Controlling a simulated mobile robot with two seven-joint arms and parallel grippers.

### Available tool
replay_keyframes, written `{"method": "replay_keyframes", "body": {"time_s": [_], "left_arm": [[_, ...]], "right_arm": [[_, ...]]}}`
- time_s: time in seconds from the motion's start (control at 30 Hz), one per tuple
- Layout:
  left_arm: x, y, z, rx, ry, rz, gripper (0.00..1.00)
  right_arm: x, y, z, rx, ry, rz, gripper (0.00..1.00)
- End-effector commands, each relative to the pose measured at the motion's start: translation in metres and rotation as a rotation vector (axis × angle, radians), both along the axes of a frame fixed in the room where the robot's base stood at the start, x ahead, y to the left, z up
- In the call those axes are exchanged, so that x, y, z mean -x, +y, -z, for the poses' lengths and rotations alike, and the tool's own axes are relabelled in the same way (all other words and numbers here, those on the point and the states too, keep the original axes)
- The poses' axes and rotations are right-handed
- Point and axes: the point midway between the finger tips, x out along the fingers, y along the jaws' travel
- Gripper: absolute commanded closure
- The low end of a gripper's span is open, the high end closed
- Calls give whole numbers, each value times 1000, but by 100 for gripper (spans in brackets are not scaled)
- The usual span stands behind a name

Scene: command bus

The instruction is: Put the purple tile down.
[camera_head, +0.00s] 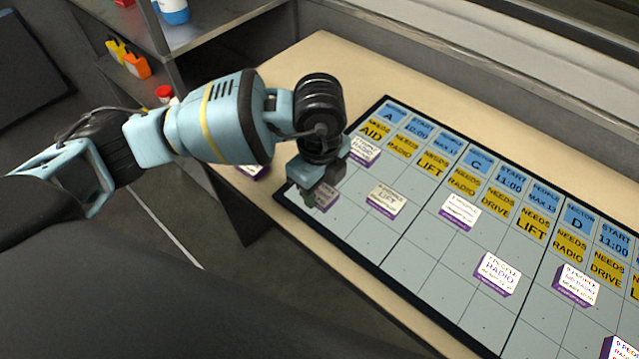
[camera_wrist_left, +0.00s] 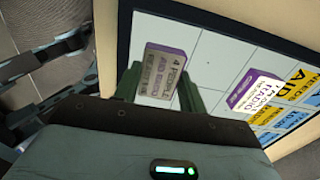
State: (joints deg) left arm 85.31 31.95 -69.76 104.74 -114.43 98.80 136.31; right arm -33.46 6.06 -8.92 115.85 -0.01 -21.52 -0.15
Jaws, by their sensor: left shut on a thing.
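My left gripper (camera_head: 322,197) points down over the near left corner of the board (camera_head: 408,240). It is shut on a purple tile (camera_head: 325,192), which is mostly hidden by the fingers and in shadow. In the left wrist view the held tile (camera_wrist_left: 164,72) sits between the two fingers, its white face with dark print reading "4 PEOPLE" and its purple edge showing. It is over a pale grey cell; I cannot tell whether it touches the board. My right gripper is not in view.
A RADIO tile (camera_head: 364,152) lies close behind the gripper and a LIFT tile (camera_head: 386,199) to its right. More tiles, such as another RADIO tile (camera_head: 498,272), lie farther right. One tile (camera_head: 252,170) is left of the board. A metal shelf (camera_head: 205,38) stands behind the arm.

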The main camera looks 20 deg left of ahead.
Motion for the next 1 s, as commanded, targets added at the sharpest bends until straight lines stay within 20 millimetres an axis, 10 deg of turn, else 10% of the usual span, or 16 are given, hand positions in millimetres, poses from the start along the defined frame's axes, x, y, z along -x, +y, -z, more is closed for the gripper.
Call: {"method": "replay_keyframes", "body": {"time_s": [0.03, 0.07, 0.2, 0.63, 1.0], "left_arm": [[0, 0, 2, 0, 1, 0, 82], [0, 0, 1, 0, 0, 0, 55], [0, 0, 1, 0, 0, 0, 37], [0, 0, -10, 0, -1, 0, 37], [-1, -1, -81, 3, -4, 1, 37]], "right_arm": [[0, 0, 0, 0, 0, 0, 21], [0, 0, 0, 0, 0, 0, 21], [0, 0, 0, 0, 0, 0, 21], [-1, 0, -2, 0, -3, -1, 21], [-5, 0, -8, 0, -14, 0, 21]]}}
